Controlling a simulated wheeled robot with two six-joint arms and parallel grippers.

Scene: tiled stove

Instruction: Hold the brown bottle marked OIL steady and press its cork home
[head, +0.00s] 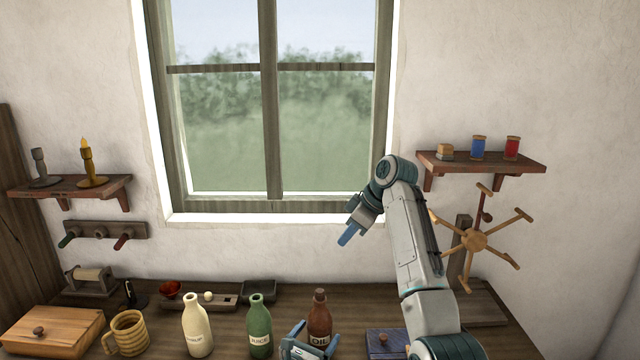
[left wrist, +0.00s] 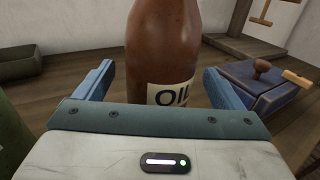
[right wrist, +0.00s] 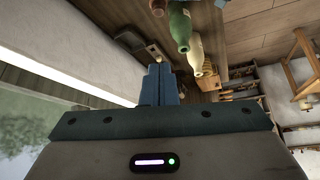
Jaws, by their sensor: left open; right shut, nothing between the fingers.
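The brown bottle marked OIL (head: 320,320) stands upright on the wooden worktop. A small brown cork (head: 320,293) shows at its mouth; how deep it sits I cannot tell. My left gripper (head: 315,334) is open low at the bottle's near side. In the left wrist view the bottle (left wrist: 165,45) stands between and just beyond the spread blue fingers, with its top out of frame; contact is not clear.
A green bottle (head: 259,328) and a cream bottle (head: 196,325) stand left of the OIL bottle. A blue box (head: 386,342) sits close on its right. A dark tray (head: 259,290) lies behind. A spoked wooden wheel (head: 474,240) stands at the right.

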